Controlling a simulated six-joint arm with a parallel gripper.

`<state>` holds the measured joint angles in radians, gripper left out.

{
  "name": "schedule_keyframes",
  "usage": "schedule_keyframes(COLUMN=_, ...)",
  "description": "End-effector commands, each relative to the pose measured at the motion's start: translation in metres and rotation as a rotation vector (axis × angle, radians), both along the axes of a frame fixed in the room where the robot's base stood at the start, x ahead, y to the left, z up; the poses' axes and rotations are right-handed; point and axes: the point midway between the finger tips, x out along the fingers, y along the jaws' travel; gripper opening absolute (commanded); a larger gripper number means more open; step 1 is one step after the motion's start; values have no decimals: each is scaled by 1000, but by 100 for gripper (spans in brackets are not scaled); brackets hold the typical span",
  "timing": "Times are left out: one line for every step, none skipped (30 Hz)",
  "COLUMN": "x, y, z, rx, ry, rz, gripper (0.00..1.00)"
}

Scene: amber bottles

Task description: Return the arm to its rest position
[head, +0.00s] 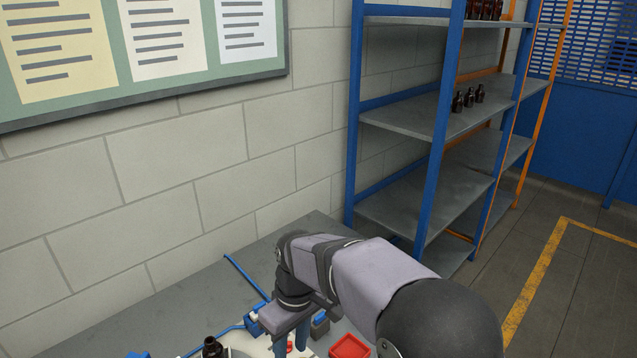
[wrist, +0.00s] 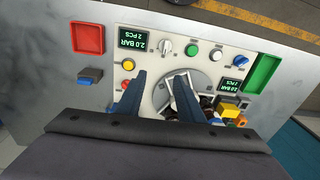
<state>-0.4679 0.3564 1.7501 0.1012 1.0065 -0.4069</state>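My gripper (wrist: 161,86) shows in the wrist view with its two blue fingers apart and nothing clearly held between them. It hangs over a panel with a round grey disc (wrist: 192,80). Dark shapes lie by the right finger over the disc, too cluttered to identify. In the head view my gripper (head: 291,338) points down over the bench, and its fingertips are cut off or hard to see. An amber bottle (head: 213,348) stands left of it at the bottom edge.
A red tray (wrist: 88,38) and a green tray (wrist: 262,75) flank the panel's knobs and displays. A blue shelf rack (head: 430,130) holds small amber bottles (head: 468,99). The wall (head: 180,160) lies behind the grey bench (head: 200,300).

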Motion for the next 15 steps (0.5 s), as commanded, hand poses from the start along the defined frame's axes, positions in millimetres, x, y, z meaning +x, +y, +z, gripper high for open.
schedule_keyframes(x=-7, y=-31, z=-5, rx=-11, ry=1, rz=-89, gripper=34)
schedule_keyframes(x=-11, y=-46, z=-7, rx=-17, ry=2, rz=-138, gripper=34)
schedule_keyframes(x=-19, y=-66, z=-11, rx=-24, ry=5, rz=-204, gripper=34)
schedule_keyframes(x=-25, y=-81, z=-14, rx=-30, ry=4, rz=-254, gripper=34)
schedule_keyframes(x=-33, y=-95, z=-18, rx=-37, ry=6, rz=-302, gripper=34)
schedule_keyframes(x=-43, y=-112, z=-22, rx=-43, ry=8, rz=-365, gripper=34)
schedule_keyframes(x=-51, y=-124, z=-26, rx=-48, ry=8, rz=-410, gripper=34)
schedule_keyframes(x=-59, y=-136, z=-29, rx=-53, ry=11, rz=-454, gripper=34)
schedule_keyframes(x=-70, y=-149, z=-34, rx=-59, ry=11, rz=-510, gripper=34)
schedule_keyframes(x=-79, y=-159, z=-37, rx=-64, ry=13, rz=-551, gripper=34)
schedule_keyframes(x=-87, y=-167, z=-41, rx=-67, ry=14, rz=-587, gripper=34)
schedule_keyframes(x=-98, y=-177, z=-45, rx=-72, ry=17, rz=-632, gripper=34)
schedule_keyframes(x=-105, y=-183, z=-48, rx=-74, ry=18, rz=-664, gripper=34)
schedule_keyframes(x=-112, y=-188, z=-51, rx=-77, ry=19, rz=-692, gripper=34)
schedule_keyframes(x=-121, y=-194, z=-54, rx=-80, ry=21, rz=-725, gripper=34)
